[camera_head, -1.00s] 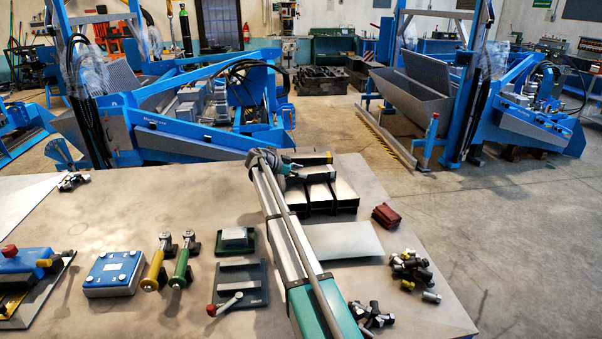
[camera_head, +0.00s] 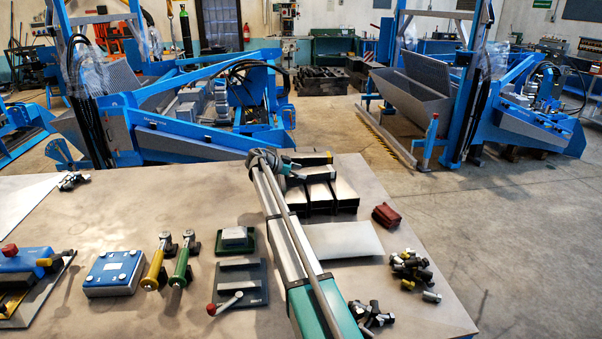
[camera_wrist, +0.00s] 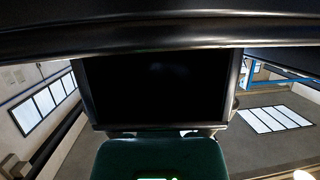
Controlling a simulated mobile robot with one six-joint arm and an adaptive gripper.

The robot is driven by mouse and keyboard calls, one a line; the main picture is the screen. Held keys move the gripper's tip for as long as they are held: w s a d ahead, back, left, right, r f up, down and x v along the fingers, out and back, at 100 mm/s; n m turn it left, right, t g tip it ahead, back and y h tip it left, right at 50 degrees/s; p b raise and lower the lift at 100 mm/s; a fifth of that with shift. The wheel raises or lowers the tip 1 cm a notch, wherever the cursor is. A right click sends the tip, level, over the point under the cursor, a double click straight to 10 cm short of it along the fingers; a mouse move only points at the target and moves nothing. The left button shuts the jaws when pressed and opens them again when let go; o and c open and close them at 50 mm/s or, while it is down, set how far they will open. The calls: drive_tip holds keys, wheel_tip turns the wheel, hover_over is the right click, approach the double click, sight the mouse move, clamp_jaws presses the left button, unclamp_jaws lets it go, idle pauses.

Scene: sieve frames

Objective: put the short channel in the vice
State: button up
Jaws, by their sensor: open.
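My arm reaches from the bottom of the head view over the bench. My gripper (camera_head: 292,162) is at its far end, small and partly hidden, beside several dark bins (camera_head: 348,204); it is open and I see nothing held. A low dark-grey fixture with a red-knobbed lever (camera_head: 238,293) looks like the vice; it lies left of my arm, well apart from the gripper, with nothing clearly clamped in it. I cannot make out the short channel for sure; it may be in the bins. The wrist view shows a large dark panel and a green rounded part, both unclear.
Right of my arm are a pale plate (camera_head: 345,240), a red block (camera_head: 386,215) and loose bolts (camera_head: 412,268). The bench's back left is mostly clear.

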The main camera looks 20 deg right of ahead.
drive_tip(key=p+v, duration=0.5)
drive_tip(key=v, duration=0.8)
drive_tip(key=shift+a, duration=0.35)
drive_tip(key=shift+w, duration=0.1)
idle(0.3)
